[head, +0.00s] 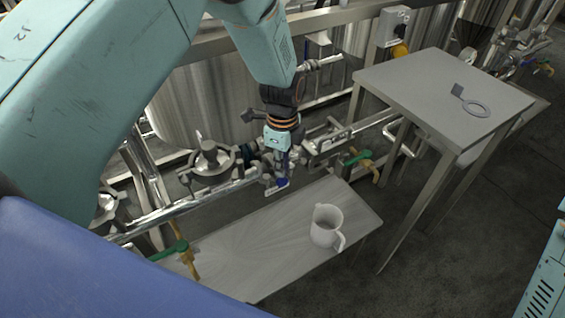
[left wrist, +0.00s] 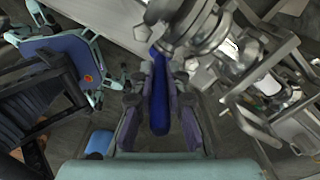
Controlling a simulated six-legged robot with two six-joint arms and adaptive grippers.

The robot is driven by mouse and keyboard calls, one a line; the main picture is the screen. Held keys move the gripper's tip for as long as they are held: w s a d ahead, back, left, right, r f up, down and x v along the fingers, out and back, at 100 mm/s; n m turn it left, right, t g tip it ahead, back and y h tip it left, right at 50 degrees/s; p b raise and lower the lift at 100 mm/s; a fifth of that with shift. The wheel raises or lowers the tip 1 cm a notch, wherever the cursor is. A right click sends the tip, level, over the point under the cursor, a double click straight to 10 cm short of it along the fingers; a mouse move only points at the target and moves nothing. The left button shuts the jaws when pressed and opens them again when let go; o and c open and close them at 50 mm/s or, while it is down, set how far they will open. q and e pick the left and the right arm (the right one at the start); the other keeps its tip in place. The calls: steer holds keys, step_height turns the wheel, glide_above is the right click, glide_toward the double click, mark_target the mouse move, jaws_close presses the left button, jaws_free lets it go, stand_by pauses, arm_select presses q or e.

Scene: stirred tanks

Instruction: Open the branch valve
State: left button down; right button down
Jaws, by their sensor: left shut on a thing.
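The branch valve shows as a blue lever handle (head: 282,183) on the steel pipework in the middle of the head view. In the left wrist view the blue handle (left wrist: 159,98) runs lengthwise between the two dark fingers, and its far end meets the steel valve body (left wrist: 188,32). My left gripper (head: 276,168) reaches down from above and is shut on this handle; it also shows in the left wrist view (left wrist: 161,112). The gripper and pipe fittings partly hide the valve body in the head view. My right gripper is not in view.
A low steel bench (head: 250,243) below the pipe holds a grey jug (head: 326,226). Green-handled valves (head: 357,157) sit along the pipe. A steel tank (head: 190,110) stands behind.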

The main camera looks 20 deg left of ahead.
arm_select(q)
steer(key=shift+s+a+p, duration=0.1)
steer(key=shift+s+p, duration=0.2)
steer(key=shift+p, duration=0.15)
steer(key=shift+s+a+f+t+h+b, duration=0.1)
steer(key=shift+s+a+t+h+b, duration=0.3)
steer(key=shift+b, duration=0.95)
steer(key=shift+a+f+t+h+b, duration=0.1)
steer(key=shift+t+h+b, duration=0.5)
steer(key=shift+b, duration=0.75)
steer(key=c, duration=1.3)
jaws_free()
steer(key=shift+c, duration=0.2)
